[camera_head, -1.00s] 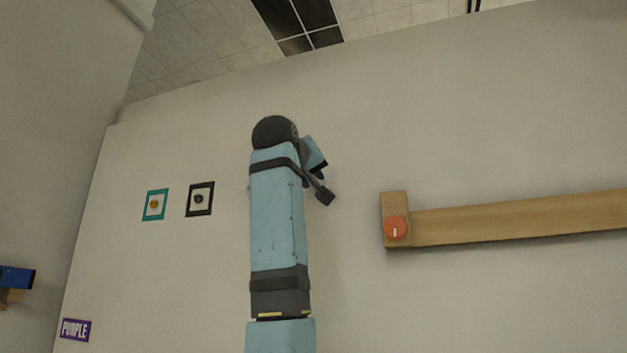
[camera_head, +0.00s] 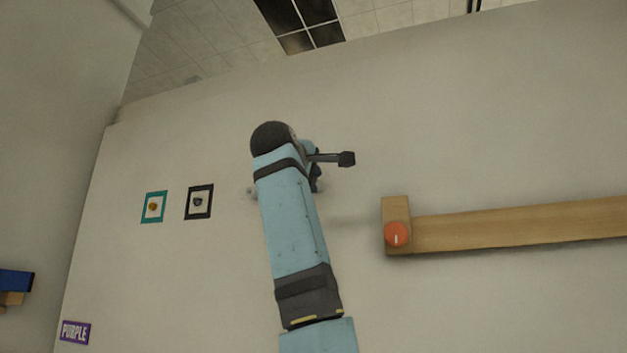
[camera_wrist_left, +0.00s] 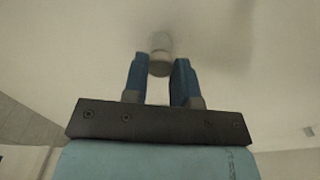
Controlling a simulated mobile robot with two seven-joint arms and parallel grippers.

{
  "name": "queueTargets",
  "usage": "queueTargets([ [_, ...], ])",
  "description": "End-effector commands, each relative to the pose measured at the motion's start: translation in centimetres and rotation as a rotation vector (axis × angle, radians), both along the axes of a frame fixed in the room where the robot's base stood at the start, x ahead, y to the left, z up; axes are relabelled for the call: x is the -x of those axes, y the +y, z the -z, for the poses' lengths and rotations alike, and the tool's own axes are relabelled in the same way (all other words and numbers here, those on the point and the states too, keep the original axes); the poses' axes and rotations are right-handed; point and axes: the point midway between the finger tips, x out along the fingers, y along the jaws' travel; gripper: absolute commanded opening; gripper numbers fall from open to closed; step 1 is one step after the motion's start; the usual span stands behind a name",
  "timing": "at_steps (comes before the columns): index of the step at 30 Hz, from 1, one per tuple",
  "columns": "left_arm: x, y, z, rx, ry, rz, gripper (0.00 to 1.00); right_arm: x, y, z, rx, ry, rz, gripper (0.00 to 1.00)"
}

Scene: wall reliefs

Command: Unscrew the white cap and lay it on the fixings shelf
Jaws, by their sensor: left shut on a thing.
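The white cap (camera_wrist_left: 159,66) shows in the left wrist view between the two blue fingers of my left gripper (camera_wrist_left: 160,72), which is shut on it. A pale round stub (camera_wrist_left: 161,42) shows just beyond the cap, in line with it. The cap appears to touch the stub; I cannot tell whether its thread is free. In the head view my left gripper (camera_head: 316,180) is mostly hidden behind my own forearm, close to the wall. A small pale piece (camera_head: 252,192) shows left of the forearm. I cannot pick out the fixings shelf for certain. My right gripper is not in view.
A wooden rail (camera_head: 520,228) with a red dial (camera_head: 397,233) is on the wall at right. Two small framed pictures, teal (camera_head: 153,207) and black (camera_head: 199,202), hang at left. A purple sign (camera_head: 75,332) and a blue-and-wood piece (camera_head: 15,284) are at lower left.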

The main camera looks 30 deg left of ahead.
Motion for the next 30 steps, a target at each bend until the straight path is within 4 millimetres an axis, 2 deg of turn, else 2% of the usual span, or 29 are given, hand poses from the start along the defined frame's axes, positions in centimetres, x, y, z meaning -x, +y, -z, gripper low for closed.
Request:
queueTargets([
  [8,0.03,-0.01,-0.03,0.018,-0.005,0.0,0.08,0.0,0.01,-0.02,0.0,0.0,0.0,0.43],
  [17,0.09,-0.1,0.01,0.402,-0.097,0.002,0.08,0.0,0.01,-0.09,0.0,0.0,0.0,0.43],
  [25,0.08,-0.01,0.04,0.438,-0.106,-0.001,0.08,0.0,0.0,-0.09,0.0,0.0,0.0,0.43],
  [26,0.08,-0.01,0.04,0.438,-0.106,-0.001,0.3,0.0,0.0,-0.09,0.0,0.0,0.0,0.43],
  [27,0.08,-0.01,0.04,0.438,-0.106,-0.001,0.39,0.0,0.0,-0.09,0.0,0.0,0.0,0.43],
  [30,0.08,0.0,0.05,0.437,-0.106,-0.001,0.39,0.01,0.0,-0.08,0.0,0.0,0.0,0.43],
])
